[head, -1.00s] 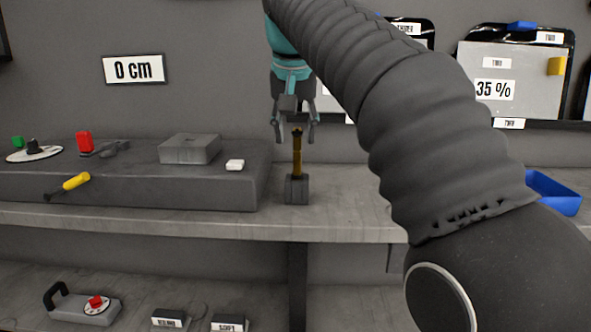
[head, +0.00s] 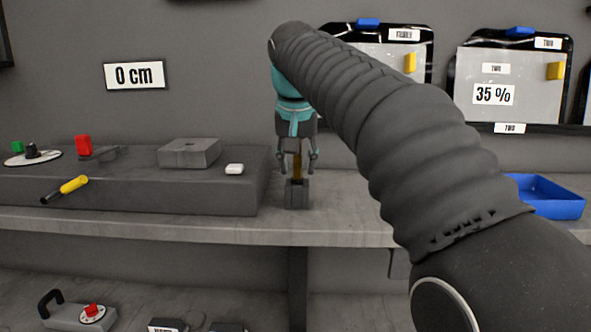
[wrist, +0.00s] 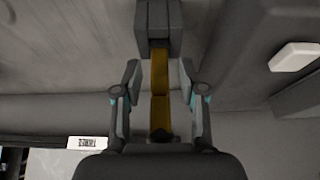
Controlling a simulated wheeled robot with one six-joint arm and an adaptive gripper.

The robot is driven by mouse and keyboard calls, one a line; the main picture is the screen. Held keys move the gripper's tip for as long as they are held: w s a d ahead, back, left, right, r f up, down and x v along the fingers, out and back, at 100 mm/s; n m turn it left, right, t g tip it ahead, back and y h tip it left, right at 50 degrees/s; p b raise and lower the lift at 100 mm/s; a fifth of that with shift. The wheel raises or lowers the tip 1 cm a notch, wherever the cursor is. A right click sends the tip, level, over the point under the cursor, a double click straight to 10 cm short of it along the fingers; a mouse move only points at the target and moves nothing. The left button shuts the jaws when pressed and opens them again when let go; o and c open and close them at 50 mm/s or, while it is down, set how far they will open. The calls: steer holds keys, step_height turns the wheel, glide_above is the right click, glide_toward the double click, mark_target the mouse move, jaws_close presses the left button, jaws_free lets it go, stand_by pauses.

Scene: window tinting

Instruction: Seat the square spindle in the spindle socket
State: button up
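The square spindle is a brass-coloured bar (head: 297,165) standing upright in a dark grey block holder (head: 297,194) near the shelf's front edge. In the wrist view the spindle (wrist: 160,92) runs up to the holder (wrist: 158,22). My gripper (head: 298,160) points down over it, with one finger on each side. In the wrist view my gripper (wrist: 160,90) is open, and gaps show between both fingers and the spindle. The grey box with a small dark mark on top (head: 189,153) may hold the spindle socket; I cannot tell for sure.
The box stands on a dark raised bench (head: 130,190) left of the holder. A white block (head: 234,169), a yellow-handled tool (head: 68,188) and a red-topped part (head: 84,146) are there too. A blue tray (head: 545,197) is at right. Shelf space right of the holder is clear.

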jaws_close()
